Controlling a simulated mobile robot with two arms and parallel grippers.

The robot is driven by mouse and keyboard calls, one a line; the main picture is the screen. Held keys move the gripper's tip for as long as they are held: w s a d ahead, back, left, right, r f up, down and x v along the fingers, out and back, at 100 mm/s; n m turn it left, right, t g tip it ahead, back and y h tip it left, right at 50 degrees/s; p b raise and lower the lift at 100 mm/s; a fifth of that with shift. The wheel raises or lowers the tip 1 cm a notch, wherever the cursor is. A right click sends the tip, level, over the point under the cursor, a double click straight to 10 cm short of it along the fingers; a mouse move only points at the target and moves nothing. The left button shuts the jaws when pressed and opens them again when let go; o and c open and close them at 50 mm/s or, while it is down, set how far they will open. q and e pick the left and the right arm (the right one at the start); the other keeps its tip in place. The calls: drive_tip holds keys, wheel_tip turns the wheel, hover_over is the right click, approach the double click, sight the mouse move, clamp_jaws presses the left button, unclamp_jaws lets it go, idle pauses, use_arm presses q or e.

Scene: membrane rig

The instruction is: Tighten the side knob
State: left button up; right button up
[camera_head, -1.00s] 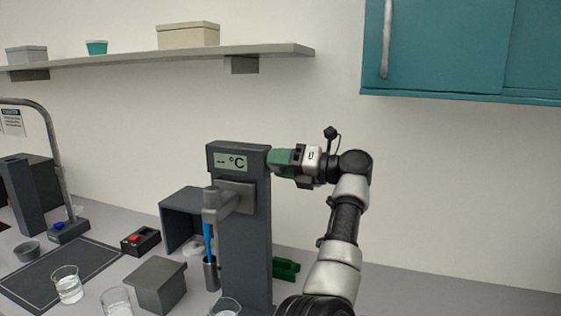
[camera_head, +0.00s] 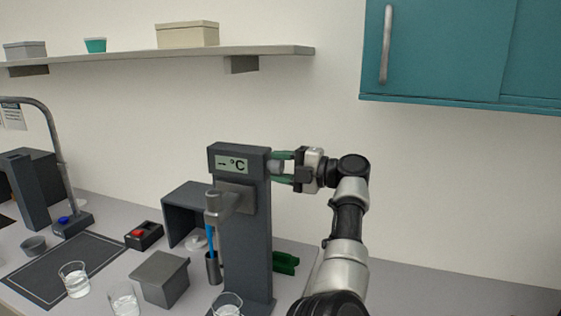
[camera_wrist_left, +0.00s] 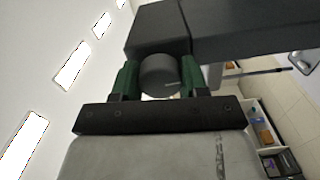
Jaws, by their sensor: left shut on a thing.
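The rig is a dark grey upright column (camera_head: 245,230) with a display reading "– °C" (camera_head: 232,164) near its top. The side knob (camera_head: 277,167) is a grey round knob on the column's right side, near the top. My left gripper (camera_head: 274,167) reaches it from the right and is shut on it, one green finger above and one below. In the left wrist view the knob (camera_wrist_left: 159,76) sits between the two green fingers, in front of the dark column top (camera_wrist_left: 160,28). My right gripper is not in view.
A grey arm on the column holds a blue probe (camera_head: 211,238). Glass beakers (camera_head: 75,281), a grey block (camera_head: 160,278) and a box with a red button (camera_head: 143,236) stand left of the column. A green object (camera_head: 285,262) lies behind it. A teal cabinet (camera_head: 450,45) hangs upper right.

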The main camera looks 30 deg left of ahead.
use_arm(q)
drive_tip(key=shift+m, duration=0.6)
drive_tip(key=o, duration=0.9)
drive_tip(key=shift+d, duration=0.15)
drive_tip(key=shift+w+d+f, duration=0.1)
drive_tip(key=shift+w+d, duration=0.05)
drive_tip(key=shift+d, duration=0.15)
drive_tip(key=b+v, duration=0.3)
drive_tip(key=v, duration=0.7)
drive_tip(key=shift+b, duration=0.35)
